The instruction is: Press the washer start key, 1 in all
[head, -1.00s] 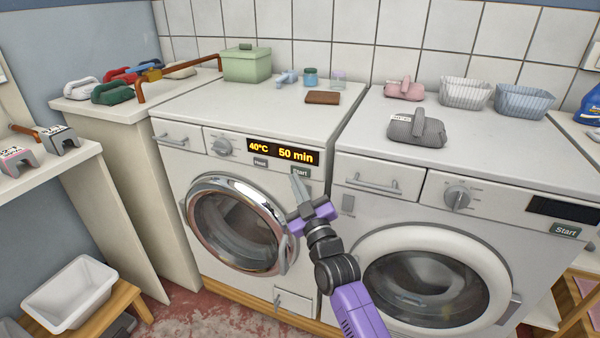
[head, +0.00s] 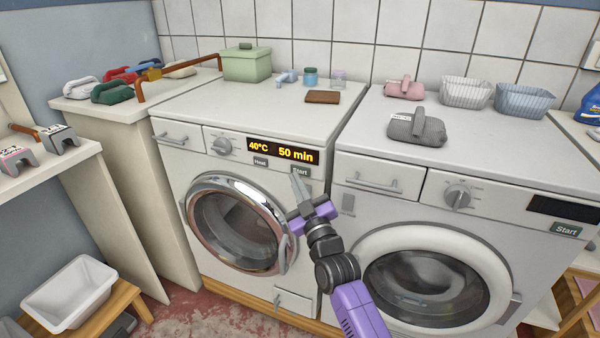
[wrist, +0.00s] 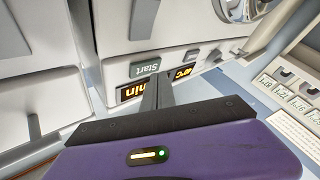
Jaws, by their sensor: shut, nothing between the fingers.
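The left machine (head: 178,156) is white with a chrome-ringed door and a lit display (head: 283,152) reading 40°C and 50 min. Its small grey Start key (head: 300,171) is below the display; it also shows in the wrist view (wrist: 145,68). My gripper (head: 295,178) is shut and empty, its fingertips just below and in front of that key in the head view. In the wrist view the fingertips (wrist: 157,84) lie right beside the key. I cannot tell whether they touch it. The right machine (head: 345,228) has its own Start key (head: 566,229) and a dark display.
A Heat key (head: 260,161) sits left of the Start key. A brown block (head: 322,97), a green box (head: 246,65) and small jars stand on the left machine. Baskets (head: 466,93) and cloth bundles rest on the right one.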

